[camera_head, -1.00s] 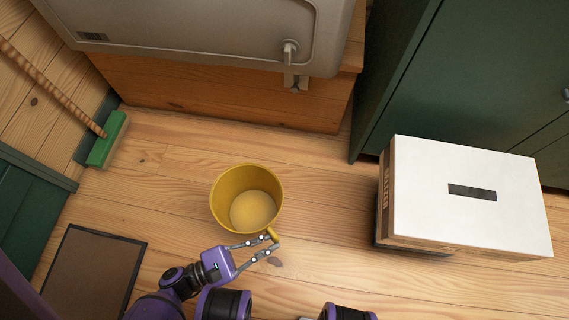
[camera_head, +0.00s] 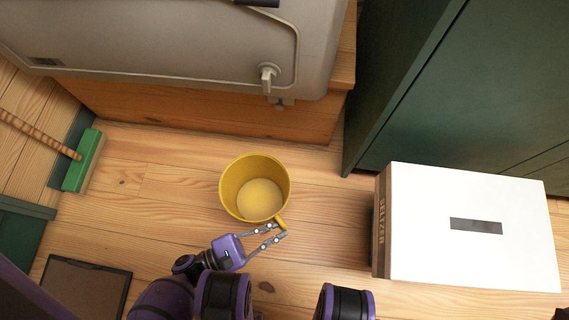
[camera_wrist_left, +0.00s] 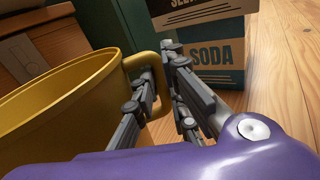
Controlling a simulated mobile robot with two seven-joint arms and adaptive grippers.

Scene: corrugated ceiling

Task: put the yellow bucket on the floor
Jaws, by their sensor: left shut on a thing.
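The yellow bucket (camera_head: 240,188) is upright and open at the top, over the wooden floor in the middle of the head view. Its inside looks empty. My left gripper (camera_head: 278,230) is at the bucket's lower right side, shut on its yellow handle. In the left wrist view the bucket (camera_wrist_left: 60,112) fills the left side, and the gripper's fingers (camera_wrist_left: 158,76) sit on either side of the looped handle (camera_wrist_left: 135,62). Whether the bucket's base touches the floor cannot be told. My right gripper is not in view.
A white-topped box (camera_head: 420,190) stands at the right; a soda box (camera_wrist_left: 210,62) shows in the wrist view. A grey appliance (camera_head: 170,50) on a wooden base is behind, a green cabinet (camera_head: 460,90) at right. A green broom (camera_head: 83,160) and dark mat (camera_head: 85,290) are left.

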